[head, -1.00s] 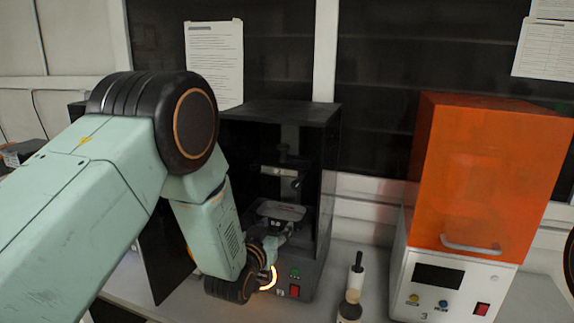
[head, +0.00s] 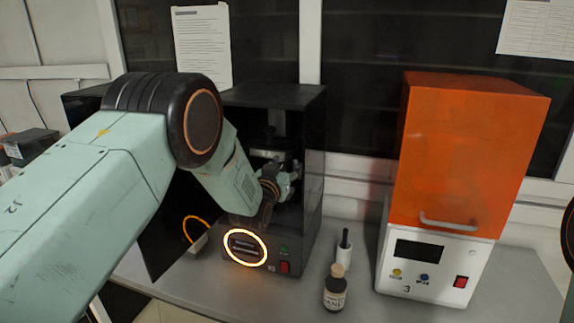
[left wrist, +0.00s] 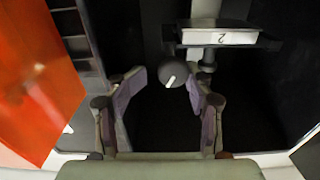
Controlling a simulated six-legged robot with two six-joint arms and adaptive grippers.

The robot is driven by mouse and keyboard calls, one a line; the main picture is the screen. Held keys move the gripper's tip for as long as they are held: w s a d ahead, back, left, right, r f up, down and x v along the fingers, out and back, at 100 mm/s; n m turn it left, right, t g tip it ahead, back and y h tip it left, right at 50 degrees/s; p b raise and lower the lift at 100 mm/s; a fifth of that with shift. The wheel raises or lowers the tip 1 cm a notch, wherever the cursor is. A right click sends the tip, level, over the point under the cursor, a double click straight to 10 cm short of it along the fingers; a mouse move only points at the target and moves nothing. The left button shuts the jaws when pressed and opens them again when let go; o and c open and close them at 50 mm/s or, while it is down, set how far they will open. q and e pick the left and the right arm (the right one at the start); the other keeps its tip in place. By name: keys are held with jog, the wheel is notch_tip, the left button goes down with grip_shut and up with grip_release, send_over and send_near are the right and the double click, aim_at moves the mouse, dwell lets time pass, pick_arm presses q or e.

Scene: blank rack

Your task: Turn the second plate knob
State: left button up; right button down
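The plate knob (left wrist: 175,74) is a dark round knob with a white mark. In the left wrist view it sits below a plate (left wrist: 220,38) whose front label reads 2, upside down. My left gripper (left wrist: 169,92) is open, with one finger on each side of the knob and a gap visible around it. In the head view my left gripper (head: 290,180) reaches into the open black cabinet (head: 313,170). My wrist hides much of the cabinet's inside there, and the knob cannot be made out. My right gripper is out of view.
An orange-hooded machine (head: 468,150) stands to the right. A dark bottle (head: 335,290) and a white bottle with a black top (head: 344,252) stand between it and the cabinet. The cabinet's dark door (head: 165,235) hangs open at the left.

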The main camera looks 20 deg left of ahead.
pick_arm(q)
jog(key=shift+w+a+f, duration=0.25)
jog(key=shift+a+f, duration=0.1)
jog(key=shift+a, duration=0.25)
jog(key=shift+w+a+f, duration=0.2)
jog(key=shift+a+f, duration=0.1)
jog(key=shift+a, duration=0.3)
jog(key=shift+s+a+r, duration=0.1)
jog(key=shift+s+d+r, duration=0.2)
jog(key=shift+d, duration=0.2)
jog(key=shift+s+d+r, duration=0.15)
jog(key=shift+d+r, duration=0.05)
jog(key=shift+d, duration=0.2)
jog(key=shift+c, duration=1.4)
jog(key=shift+d, duration=0.3)
jog(key=shift+c, duration=1.5)
jog(key=shift+w+a+f, duration=0.2)
jog(key=shift+a+f, duration=0.1)
jog(key=shift+a, duration=0.4)
jog(key=shift+c, duration=2.2)
jog(key=shift+d+r, duration=0.1)
jog(key=shift+d, duration=0.35)
grip_shut()
jog(key=shift+a, duration=0.3)
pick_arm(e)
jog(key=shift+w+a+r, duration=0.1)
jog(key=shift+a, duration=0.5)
